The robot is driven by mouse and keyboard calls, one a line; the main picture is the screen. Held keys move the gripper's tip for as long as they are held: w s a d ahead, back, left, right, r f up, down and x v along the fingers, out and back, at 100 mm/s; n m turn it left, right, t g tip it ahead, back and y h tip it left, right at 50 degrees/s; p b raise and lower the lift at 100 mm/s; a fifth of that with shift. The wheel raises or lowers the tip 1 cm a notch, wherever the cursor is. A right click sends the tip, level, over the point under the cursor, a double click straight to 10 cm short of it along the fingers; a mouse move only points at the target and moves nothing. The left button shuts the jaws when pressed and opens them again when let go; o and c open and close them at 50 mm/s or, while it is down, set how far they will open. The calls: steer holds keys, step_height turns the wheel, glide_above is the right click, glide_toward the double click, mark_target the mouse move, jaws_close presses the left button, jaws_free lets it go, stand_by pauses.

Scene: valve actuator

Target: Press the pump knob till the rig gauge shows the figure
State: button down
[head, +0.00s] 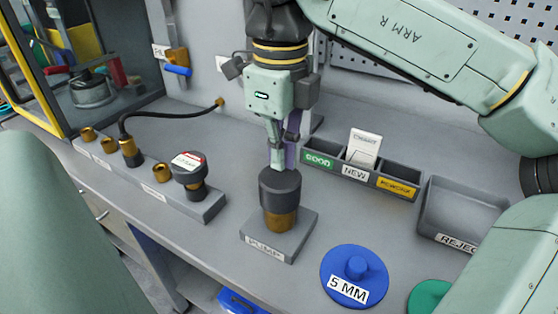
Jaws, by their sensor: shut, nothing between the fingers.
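The pump knob (280,191) is a dark grey cap on a brass body (282,221). It stands upright on a grey block (279,239) labelled PUMP. My gripper (281,168) points down, shut and empty, with its fingertips at the top of the knob. I cannot tell whether they touch or hover just above it. The rig gauge (188,163) appears to be the dark round head with a white and red face, on the grey rig bar at left. Its figure is too small to read.
Brass fittings and a black hose (160,113) sit along the rig bar (203,207). A bin (317,159) labelled GOOD, NEW and REWORK stands behind, right of my gripper. A REJECT tray (459,209) is at right. A blue 5 MM disc (353,275) lies in front right of the pump.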

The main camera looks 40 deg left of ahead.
mark_target(280, 176)
steer(key=shift+f, duration=0.15)
stand_by(0.4)
steer(key=shift+f+b, duration=2.55)
steer(key=shift+f, duration=0.9)
steer(key=shift+r+p, duration=3)
steer(key=shift+r, duration=0.65)
steer(key=shift+s+f, duration=0.1)
